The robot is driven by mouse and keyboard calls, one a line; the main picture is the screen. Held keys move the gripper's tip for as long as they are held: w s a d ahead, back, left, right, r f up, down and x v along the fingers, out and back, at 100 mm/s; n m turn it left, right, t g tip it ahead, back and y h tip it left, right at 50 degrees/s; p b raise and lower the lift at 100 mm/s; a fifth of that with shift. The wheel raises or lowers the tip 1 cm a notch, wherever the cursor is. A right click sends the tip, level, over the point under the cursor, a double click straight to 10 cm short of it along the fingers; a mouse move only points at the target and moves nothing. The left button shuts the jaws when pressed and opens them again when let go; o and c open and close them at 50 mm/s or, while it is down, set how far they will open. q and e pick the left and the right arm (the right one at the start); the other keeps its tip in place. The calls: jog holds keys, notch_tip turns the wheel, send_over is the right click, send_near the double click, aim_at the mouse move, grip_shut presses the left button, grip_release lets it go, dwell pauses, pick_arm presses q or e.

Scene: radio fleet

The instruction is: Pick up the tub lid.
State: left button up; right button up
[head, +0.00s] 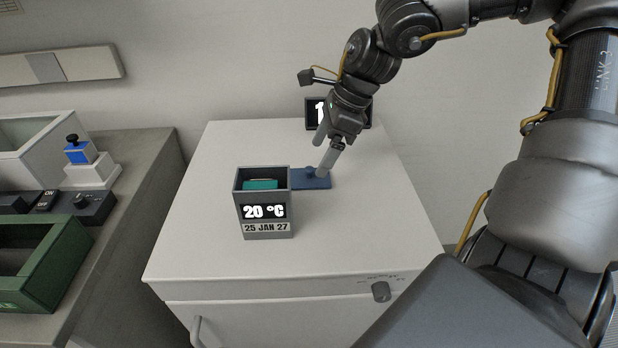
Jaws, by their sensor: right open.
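The tub lid, a flat blue plate (322,184) with a small knob, lies on the white cabinet top. It sits just behind and to the right of a grey tub (266,229), which may hide its left end. The tub is open at the top and has a teal thing (260,184) inside. Its front reads "20 °C" and "25 JAN 27". My right gripper (321,158) is open and points down at the lid. One fingertip is close to the lid's knob; I cannot tell whether it touches. My left gripper is not in view.
A dark display (367,115) stands at the back of the white cabinet (205,250), partly behind my right gripper. To the left, a grey bench holds a green tray (50,262), a switch box (93,207) and a blue block with a black knob (80,153). The cabinet top's front is clear.

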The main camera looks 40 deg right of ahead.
aim_at(309, 175)
jog(key=shift+s+a+f, duration=0.1)
jog(key=shift+f, duration=0.15)
jog(key=x, duration=0.4)
jog(key=shift+f, duration=0.35)
jog(key=shift+a, duration=0.1)
jog(key=c, duration=1)
